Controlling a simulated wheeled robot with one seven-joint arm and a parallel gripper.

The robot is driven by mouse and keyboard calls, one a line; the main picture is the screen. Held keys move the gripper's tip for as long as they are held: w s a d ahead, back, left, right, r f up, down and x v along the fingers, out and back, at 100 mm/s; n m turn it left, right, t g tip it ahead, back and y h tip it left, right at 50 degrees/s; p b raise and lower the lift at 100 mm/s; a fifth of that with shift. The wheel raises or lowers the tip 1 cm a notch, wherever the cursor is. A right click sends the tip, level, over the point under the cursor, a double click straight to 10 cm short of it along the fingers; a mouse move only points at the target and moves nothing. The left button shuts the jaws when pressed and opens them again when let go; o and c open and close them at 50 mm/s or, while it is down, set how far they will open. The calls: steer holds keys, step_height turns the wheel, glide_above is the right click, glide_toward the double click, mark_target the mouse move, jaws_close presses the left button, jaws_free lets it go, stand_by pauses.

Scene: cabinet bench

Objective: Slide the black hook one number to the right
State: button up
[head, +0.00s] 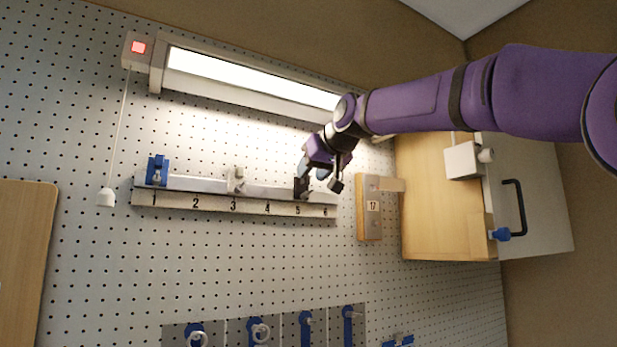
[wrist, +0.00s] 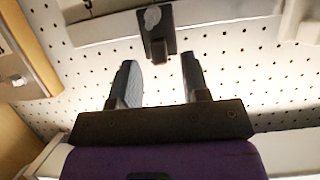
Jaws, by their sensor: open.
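The black hook (head: 301,188) sits on the numbered rail (head: 180,201), above the number 5. In the wrist view the black hook (wrist: 157,35) is a dark block with a pale round knob and a short peg. My gripper (head: 311,178) is at the right part of the rail, close to the hook and partly over it. In the wrist view my gripper (wrist: 159,64) has its two dark fingers apart. The hook's peg shows at the gap between the fingertips, with space on both sides.
A blue hook (head: 157,170) is above 1 and a white hook (head: 236,180) above 3. A wooden block (head: 368,225) marked 17 stands right of the rail. A lit lamp (head: 250,80) is above, and a cabinet (head: 540,205) is at right. Blue hooks hang on panels below.

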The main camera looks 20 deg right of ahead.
mark_target(307, 187)
steer(key=shift+x, duration=1.1)
